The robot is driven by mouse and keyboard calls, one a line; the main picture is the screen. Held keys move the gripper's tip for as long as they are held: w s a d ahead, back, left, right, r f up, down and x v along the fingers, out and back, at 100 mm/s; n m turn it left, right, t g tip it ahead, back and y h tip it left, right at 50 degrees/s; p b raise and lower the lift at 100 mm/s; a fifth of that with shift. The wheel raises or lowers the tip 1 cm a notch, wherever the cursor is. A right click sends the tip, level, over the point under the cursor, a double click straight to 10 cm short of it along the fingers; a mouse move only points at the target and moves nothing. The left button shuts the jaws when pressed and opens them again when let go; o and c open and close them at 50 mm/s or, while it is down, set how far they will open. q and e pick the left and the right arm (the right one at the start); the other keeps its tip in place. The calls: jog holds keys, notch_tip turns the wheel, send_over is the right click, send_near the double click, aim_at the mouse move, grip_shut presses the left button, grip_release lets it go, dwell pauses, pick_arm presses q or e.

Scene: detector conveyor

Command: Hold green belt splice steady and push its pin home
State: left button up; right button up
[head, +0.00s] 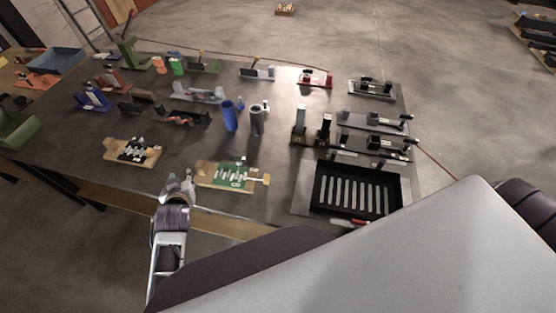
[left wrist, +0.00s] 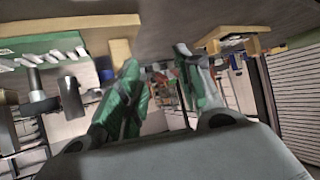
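The green belt splice (head: 236,175) lies on the near edge of the dark bench in the head view, a green plate with white bars on a tan wooden base. Its pin (head: 262,179) sticks out at the right end; how deep it sits cannot be told. My left gripper (head: 178,180) is just left of the splice, apart from it. In the left wrist view its two fingers (left wrist: 157,62) are spread with nothing between them, and the green splice (left wrist: 45,50) shows at upper left. My right gripper is not in view.
A black belt splice on a tan base (head: 133,151) lies to the left of my left gripper. A black slotted tray (head: 315,190) stands to the right. Blue and grey cylinders (head: 229,115) and several fixtures stand behind. Bare bench lies between the two splices.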

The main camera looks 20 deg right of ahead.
pick_arm(q)
jog(key=w+d+r+m+t+h, duration=0.1)
jog(key=w+d+r+t+h, duration=0.35)
jog(key=d+r, duration=0.65)
jog(key=d+r+m+t+h, duration=0.2)
jog(key=d+r+m+h, duration=0.4)
jog(key=d+r, duration=0.7)
jog(key=s+d+r+m+g+h, duration=0.2)
jog(key=s+d+m+g+h, duration=0.3)
jog(key=s+d+m+g, duration=0.5)
jog(key=s+d+r+m+g+h, duration=0.2)
jog(key=s+d+m+g+h, duration=0.35)
jog(key=d+g, duration=0.4)
jog(key=s+d+f+m+g+y, duration=0.4)
jog(key=s+d+f+y, duration=0.1)
jog(key=s+d+f, duration=0.15)
jog(key=s+a+f+y, duration=0.3)
jog(key=f+y, duration=0.5)
jog(key=f, duration=0.3)
jog(key=w+a+f+n+t+y, duration=0.2)
jog(key=w+a+t+y, duration=0.1)
jog(key=w+a+y, duration=0.3)
jog(key=w+a+f+n+t+y, duration=0.2)
jog(key=w+a+f+t+y, duration=0.1)
jog(key=w+a, duration=0.4)
jog(key=a+t+y, duration=0.1)
jog(key=a+y, duration=0.1)
jog(key=a, duration=0.1)
jog(key=shift+a+f+y, duration=0.3)
jog(key=shift+y, duration=0.1)
